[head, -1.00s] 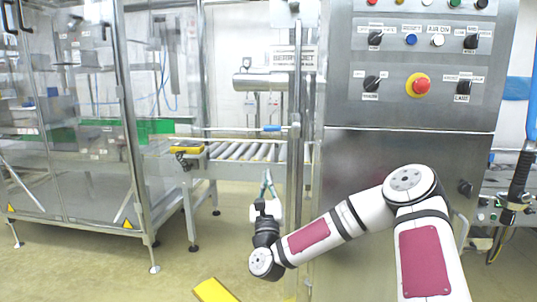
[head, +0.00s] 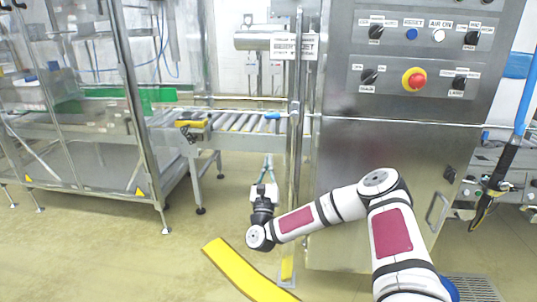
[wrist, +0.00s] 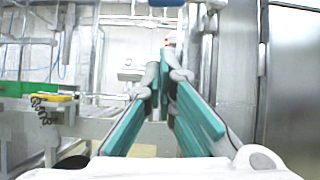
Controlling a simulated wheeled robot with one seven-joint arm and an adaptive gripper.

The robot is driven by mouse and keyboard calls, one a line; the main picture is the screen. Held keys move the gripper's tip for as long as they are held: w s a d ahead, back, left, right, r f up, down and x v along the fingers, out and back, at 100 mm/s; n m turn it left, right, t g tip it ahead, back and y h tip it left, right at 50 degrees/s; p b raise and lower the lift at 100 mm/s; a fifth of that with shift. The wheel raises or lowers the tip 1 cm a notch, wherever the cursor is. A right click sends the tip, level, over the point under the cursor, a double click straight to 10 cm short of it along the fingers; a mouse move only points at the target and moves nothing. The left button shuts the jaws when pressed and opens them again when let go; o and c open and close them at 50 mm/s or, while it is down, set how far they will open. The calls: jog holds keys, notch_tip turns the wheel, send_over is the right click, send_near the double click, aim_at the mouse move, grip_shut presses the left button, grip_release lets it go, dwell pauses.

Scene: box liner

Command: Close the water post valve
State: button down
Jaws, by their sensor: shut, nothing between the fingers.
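A steel post (head: 297,90) stands left of the control cabinet and carries a small sign (head: 296,47). A short blue handle (head: 272,115) lies about level at the post's left side; it looks like the valve lever, but the valve body is too small to make out. My gripper (head: 268,160) points up and away, below the blue handle and apart from it. In the wrist view its teal fingers (wrist: 164,65) converge at the tips, with nothing held. I cannot make out the blue handle in the wrist view.
The steel cabinet (head: 400,140) with knobs and a red stop button (head: 414,79) stands right of the post. A roller conveyor (head: 235,123) and a clear-walled machine (head: 85,150) stand behind and left. A yellow strip (head: 245,272) lies on the floor.

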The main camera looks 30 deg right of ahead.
aim_at(282, 116)
jog(key=w+d+r, duration=0.3)
jog(key=w+r, duration=0.3)
jog(key=r, duration=0.2)
jog(key=shift+w+d+r+b, duration=0.25)
jog(key=shift+d+b, duration=0.1)
jog(key=shift+d, duration=0.05)
jog(key=shift+w+a+r, duration=0.15)
jog(key=shift+w+r, duration=0.05)
jog(key=shift+r, duration=0.65)
